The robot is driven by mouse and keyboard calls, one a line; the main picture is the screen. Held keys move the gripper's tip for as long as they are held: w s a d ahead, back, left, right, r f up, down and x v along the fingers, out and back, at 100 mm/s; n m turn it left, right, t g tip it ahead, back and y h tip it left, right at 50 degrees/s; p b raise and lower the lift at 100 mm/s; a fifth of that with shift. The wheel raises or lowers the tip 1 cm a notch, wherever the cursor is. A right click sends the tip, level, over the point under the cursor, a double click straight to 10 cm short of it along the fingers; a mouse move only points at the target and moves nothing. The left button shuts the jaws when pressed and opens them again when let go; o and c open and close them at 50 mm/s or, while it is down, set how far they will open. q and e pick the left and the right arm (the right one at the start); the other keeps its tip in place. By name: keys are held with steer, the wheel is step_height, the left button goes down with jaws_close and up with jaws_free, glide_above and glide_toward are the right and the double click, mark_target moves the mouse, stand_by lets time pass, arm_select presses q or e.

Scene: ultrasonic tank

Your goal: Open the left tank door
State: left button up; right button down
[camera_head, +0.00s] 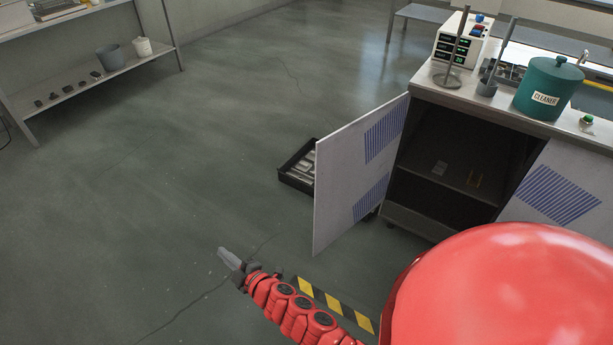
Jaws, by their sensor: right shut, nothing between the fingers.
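The tank cabinet (421,220) stands at the right. Its left door (335,180), a pale panel with two blue striped patches, stands wide open, swung out to the left from the cabinet front. The dark inside with a shelf shows beside it. The right door (520,205), also with blue stripes, looks closed, its lower part hidden behind my red body. My right gripper (231,260) is shut and empty, above the floor to the lower left of the open door and apart from it. My left gripper is not in view.
A black tray (290,177) with items sits on the floor behind the open door. A teal cleaner bucket (548,89) and a control box (458,38) stand on the cabinet top. A shelf rack (70,92) is at the far left. The floor between is clear.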

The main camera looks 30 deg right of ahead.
steer(key=w+d+r+m+g+h, duration=0.1)
steer(key=d+r+h, duration=0.1)
steer(key=d+h, duration=0.45)
steer(key=w+d+r+m+g+h, duration=0.15)
steer(key=d+h, duration=0.25)
steer(key=d, duration=0.5)
steer(key=s+d+r+m+h+p, duration=0.1)
steer(key=s+d+r+m+h, duration=0.1)
steer(key=d+r+h, duration=0.5)
steer(key=s+d+f+x, duration=0.1)
steer(key=x, duration=0.9)
steer(key=s, duration=0.1)
steer(key=s+y+p, duration=0.1)
steer(key=s, duration=0.1)
steer(key=shift+s+d+f+g, duration=0.1)
steer(key=shift+s+f+g, duration=0.15)
steer(key=shift+g, duration=0.1)
